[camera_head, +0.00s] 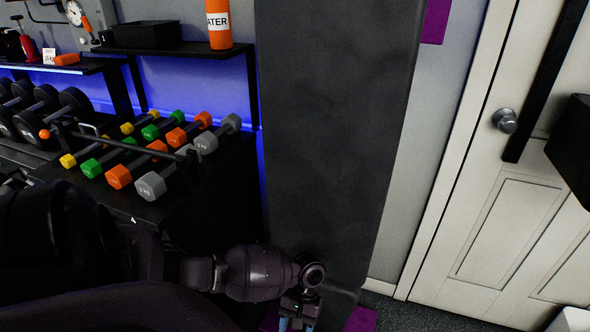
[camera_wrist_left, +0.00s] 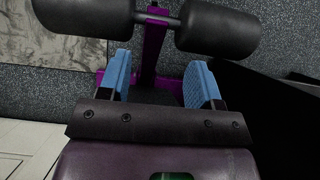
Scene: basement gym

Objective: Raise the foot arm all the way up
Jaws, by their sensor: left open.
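The foot arm (camera_wrist_left: 153,48) is a purple post with a crossbar carrying two dark foam rollers, one on the left (camera_wrist_left: 82,15) and one on the right (camera_wrist_left: 218,28). It shows in the left wrist view. My left gripper (camera_wrist_left: 160,82) is open, with its two blue fingertips apart on either side of the lower post in the picture; I cannot tell whether they touch it. In the head view the gripper (camera_head: 298,312) is at the bottom edge, in front of the tall dark bench pad (camera_head: 335,130). The foot arm's rollers do not show there. My right gripper is not in view.
A rack of coloured dumbbells (camera_head: 150,150) stands left of the pad, with a shelf (camera_head: 185,49) and an orange bottle (camera_head: 219,25) above. A white door (camera_head: 500,220) is at the right. Purple bench parts (camera_head: 434,22) show behind the pad.

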